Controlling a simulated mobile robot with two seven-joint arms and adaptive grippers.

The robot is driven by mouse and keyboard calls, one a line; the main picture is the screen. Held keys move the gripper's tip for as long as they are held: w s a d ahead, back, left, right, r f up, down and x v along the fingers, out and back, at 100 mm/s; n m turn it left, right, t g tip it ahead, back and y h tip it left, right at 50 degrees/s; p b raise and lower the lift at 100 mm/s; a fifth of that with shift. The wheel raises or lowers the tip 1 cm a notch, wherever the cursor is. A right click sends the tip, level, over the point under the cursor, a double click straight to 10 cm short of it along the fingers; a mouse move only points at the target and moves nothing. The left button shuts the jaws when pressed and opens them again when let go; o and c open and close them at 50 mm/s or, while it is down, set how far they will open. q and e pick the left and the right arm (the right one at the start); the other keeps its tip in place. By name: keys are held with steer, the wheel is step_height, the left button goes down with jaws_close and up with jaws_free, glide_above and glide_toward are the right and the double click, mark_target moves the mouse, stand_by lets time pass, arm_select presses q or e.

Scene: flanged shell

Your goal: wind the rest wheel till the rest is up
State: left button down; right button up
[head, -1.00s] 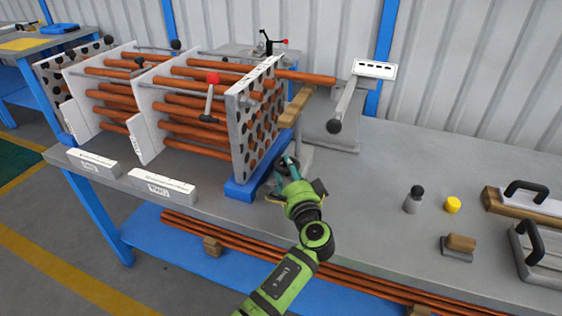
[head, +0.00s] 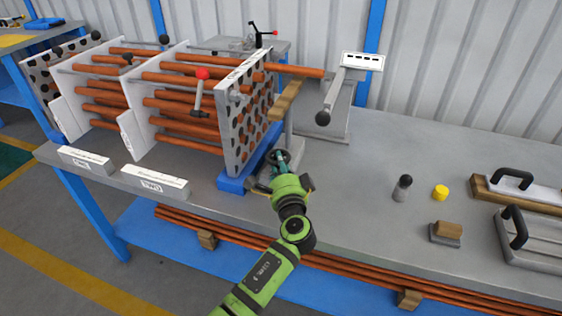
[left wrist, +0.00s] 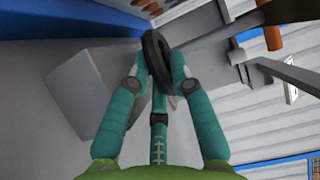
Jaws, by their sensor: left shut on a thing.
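The rest wheel (head: 287,155) is a small dark ring low on a grey post, in front of the tube bundle. It also shows as a black ring in the left wrist view (left wrist: 155,45). My left gripper (head: 281,160) is shut on the wheel, with one teal finger on each side of the rim in the wrist view (left wrist: 158,68). The rest (head: 287,99) is a wooden block on top of the post. It lies just under an orange tube (head: 298,70) that sticks out of the tube sheet (head: 243,120); I cannot tell whether they touch. My right gripper is not in view.
A blue foot (head: 232,184) under the tube sheet is close to my left gripper. Several small items, including a yellow cap (head: 440,192), are at the right. The table between is clear.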

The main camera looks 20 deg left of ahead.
arm_select(q)
steer(key=shift+a+r+m+t+h+p, duration=0.25)
steer(key=shift+m+h+p, duration=0.15)
steer(key=shift+h, duration=0.2)
steer(key=shift+a+r+m+t+h+p, duration=0.15)
steer(key=shift+m+t+h+p, duration=0.1)
steer(key=shift+m+h, duration=0.25)
steer(key=m+h, duration=0.1)
steer(key=h+p, duration=0.1)
steer(key=m+t+h, duration=0.1)
steer(key=h, duration=0.1)
steer(key=shift+s+a+m, duration=0.1)
steer(key=shift+a+m, duration=0.2)
steer(key=h, duration=0.1)
steer(key=m+h, duration=0.1)
steer(key=m+h+p, duration=0.1)
steer(key=shift+a+h, duration=0.25)
steer(key=shift+h, duration=0.15)
steer(key=shift+a+m+g+h, duration=0.15)
steer(key=shift+m+g+h, duration=0.25)
steer(key=shift+m+h, duration=1.45)
steer(key=shift+n+h, duration=0.25)
steer(key=shift+h, duration=0.3)
steer(key=c, duration=1.1)
jaws_free()
steer(key=shift+w, duration=0.2)
steer(key=shift+w+f, duration=0.1)
steer(key=shift+f, duration=0.15)
